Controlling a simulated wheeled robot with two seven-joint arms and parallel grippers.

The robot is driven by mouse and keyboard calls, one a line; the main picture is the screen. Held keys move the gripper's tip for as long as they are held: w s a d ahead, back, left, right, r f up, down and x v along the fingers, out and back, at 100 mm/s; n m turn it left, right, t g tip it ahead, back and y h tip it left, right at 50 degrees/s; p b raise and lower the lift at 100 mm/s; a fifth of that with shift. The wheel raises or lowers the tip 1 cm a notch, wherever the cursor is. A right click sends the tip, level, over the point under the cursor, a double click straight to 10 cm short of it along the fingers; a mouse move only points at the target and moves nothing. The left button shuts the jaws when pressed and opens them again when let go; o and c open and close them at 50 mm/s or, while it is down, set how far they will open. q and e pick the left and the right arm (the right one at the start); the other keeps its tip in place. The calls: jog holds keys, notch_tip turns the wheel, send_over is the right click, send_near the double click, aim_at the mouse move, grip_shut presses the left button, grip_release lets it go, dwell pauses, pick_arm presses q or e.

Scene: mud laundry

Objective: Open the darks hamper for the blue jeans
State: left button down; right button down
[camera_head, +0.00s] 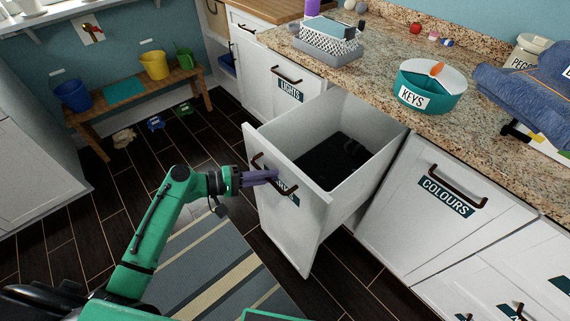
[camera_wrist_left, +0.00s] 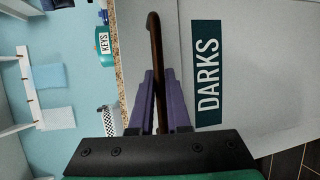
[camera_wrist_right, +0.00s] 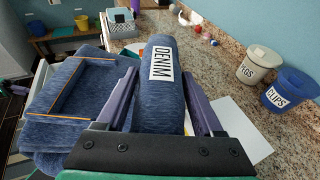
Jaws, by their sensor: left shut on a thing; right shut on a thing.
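The darks hamper (camera_head: 290,222) is a white pull-out drawer, standing well out from the cabinet. Its inside looks empty with a dark floor (camera_head: 335,160). My left gripper (camera_head: 276,176) is at its front, shut on the dark bar handle (camera_wrist_left: 154,45); the gripper partly covers the label in the head view. The DARKS label (camera_wrist_left: 207,72) reads clearly in the left wrist view. The blue jeans (camera_head: 525,95) are at the right edge of the head view, above the counter. My right gripper (camera_wrist_right: 158,75) is shut on their part tagged DENIM (camera_wrist_right: 160,110).
The LIGHTS front (camera_head: 285,100) and COLOURS front (camera_head: 440,205) are closed on either side. The granite counter (camera_head: 375,55) holds a teal KEYS bowl (camera_head: 430,88) and a white-and-grey basket (camera_head: 328,40). A striped rug (camera_head: 210,265) lies before the hamper. A bench (camera_head: 140,95) stands at the back left.

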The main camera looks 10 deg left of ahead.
pick_arm(q)
jog(key=c, duration=0.9)
grip_release()
pick_arm(e)
jog(key=shift+w+r, duration=0.1)
pick_arm(q)
jog(key=shift+a, duration=0.1)
jog(key=b+v, duration=0.1)
jog(key=v, duration=1)
jog(key=shift+s+a, duration=0.2)
jog(key=shift+a, duration=0.1)
pick_arm(e)
jog(key=shift+f, duration=0.8)
